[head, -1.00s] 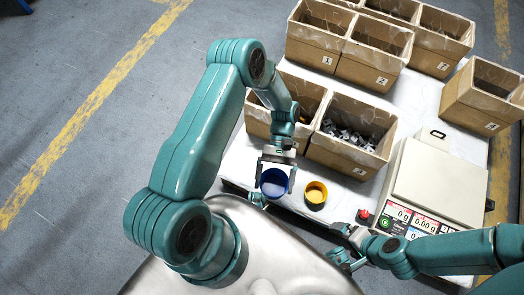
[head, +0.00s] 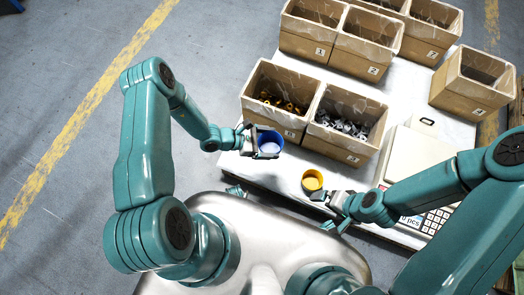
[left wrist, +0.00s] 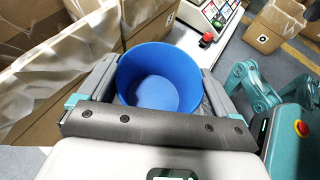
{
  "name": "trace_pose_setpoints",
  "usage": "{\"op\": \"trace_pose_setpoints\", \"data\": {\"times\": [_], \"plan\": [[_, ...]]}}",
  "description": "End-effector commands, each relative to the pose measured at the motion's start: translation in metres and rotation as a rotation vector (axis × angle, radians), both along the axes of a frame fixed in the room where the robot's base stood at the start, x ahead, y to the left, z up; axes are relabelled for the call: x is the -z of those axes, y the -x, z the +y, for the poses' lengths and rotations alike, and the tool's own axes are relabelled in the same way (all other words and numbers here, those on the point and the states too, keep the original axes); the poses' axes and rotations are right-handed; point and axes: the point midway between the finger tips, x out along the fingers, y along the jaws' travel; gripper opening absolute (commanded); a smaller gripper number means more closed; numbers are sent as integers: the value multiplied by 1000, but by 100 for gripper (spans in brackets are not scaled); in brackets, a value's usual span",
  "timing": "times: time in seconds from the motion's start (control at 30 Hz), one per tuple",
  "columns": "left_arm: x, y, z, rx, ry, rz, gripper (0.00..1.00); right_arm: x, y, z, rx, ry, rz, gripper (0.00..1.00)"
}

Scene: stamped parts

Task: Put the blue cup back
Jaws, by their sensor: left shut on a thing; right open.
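The blue cup (head: 271,138) is in my left gripper (head: 262,146), in front of the near left bin in the head view. The left wrist view shows the cup (left wrist: 158,80) between the two fingers (left wrist: 160,92), with its open top toward the camera and nothing visible inside. The bin's front is partly hidden behind it. Whether the cup touches the table is hard to tell. A yellow cup (head: 312,181) stands upright near the table's front edge. My right gripper (head: 325,197) is open, low and just beside the yellow cup; contact is unclear.
Two near cardboard bins hold brass-coloured parts (head: 283,103) and grey parts (head: 345,124). More bins (head: 368,44) stand behind and at the right. A scale (head: 408,150) is at the right, partly hidden by my right arm. White tabletop (head: 235,165) shows clear at the left front.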

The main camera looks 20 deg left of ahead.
Motion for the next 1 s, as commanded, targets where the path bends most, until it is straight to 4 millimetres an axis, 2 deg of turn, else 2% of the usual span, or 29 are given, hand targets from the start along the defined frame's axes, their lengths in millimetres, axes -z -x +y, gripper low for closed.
{"op": "trace_pose_setpoints", "data": {"times": [0.17,0.5,0.6,0.7,0.87,1.0], "plan": [[16,-2,2,-50,2,0,50,4,0,0,0,0,1,100],[117,-3,0,-47,2,0,50,46,0,0,0,0,1,100],[141,-3,0,-47,2,-2,50,57,1,0,0,0,1,100],[156,-3,0,-47,2,-2,50,63,1,0,0,0,1,100],[166,-3,1,-47,2,-2,50,67,0,0,0,0,1,100],[187,-2,1,-49,2,0,50,78,0,0,0,0,0,100]]}}
